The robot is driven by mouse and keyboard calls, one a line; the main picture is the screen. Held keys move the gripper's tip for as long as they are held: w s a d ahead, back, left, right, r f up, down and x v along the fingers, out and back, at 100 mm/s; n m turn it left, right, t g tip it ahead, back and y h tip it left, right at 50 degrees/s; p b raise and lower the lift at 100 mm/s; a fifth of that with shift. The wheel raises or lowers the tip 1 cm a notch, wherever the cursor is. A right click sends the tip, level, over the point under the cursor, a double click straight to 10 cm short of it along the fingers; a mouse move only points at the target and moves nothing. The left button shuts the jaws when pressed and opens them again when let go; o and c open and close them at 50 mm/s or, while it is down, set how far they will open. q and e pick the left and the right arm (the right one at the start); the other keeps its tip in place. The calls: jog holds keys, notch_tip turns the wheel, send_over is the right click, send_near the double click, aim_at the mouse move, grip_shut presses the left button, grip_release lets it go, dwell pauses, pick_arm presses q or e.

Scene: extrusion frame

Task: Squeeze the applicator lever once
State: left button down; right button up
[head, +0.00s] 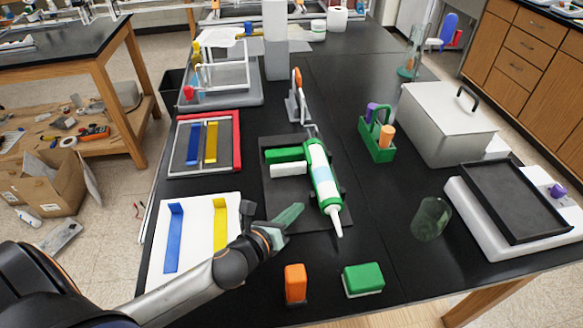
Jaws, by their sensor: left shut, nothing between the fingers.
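The applicator (322,178), a green and white cartridge with a pale nozzle, lies on a dark mat (277,209) in the middle of the bench. Its nozzle points toward the front. A grey upright part with an orange-tipped handle (297,80) stands just behind its far end; I cannot tell if this is the lever. My left gripper (291,216) is shut and empty, left of the nozzle and apart from the handle. Its greenish fingertips point toward the cartridge. My right gripper is out of view.
An orange block (295,283) and a green block (363,279) lie at the front. A white board (192,262) and a red-edged tray (237,140) are left. A green carrier (377,150), a clear glass (431,219) and a lidded grey box (447,122) are right.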

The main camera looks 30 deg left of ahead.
aim_at(287, 170)
pick_arm(q)
jog(key=shift+w+a+b, duration=0.1)
jog(key=shift+w+a, duration=0.8)
jog(key=shift+w, duration=0.3)
jog(key=shift+w+a+b, duration=0.1)
jog(key=shift+w+a, duration=0.75)
jog(key=shift+w, duration=0.3)
jog(key=shift+w+a+b, duration=0.1)
jog(key=shift+w+a, duration=0.8)
jog(key=shift+w, duration=0.3)
jog(key=shift+w+a, duration=0.1)
jog(key=shift+w+a, duration=0.15)
jog(key=shift+w, duration=0.05)
jog(key=shift+w+a+r, duration=0.1)
jog(key=shift+w+a, duration=0.8)
jog(key=shift+w, duration=0.2)
dwell(1.2)
jog(key=shift+s+d+p, duration=0.4)
jog(key=shift+s+d, duration=0.7)
jog(key=shift+s, duration=0.3)
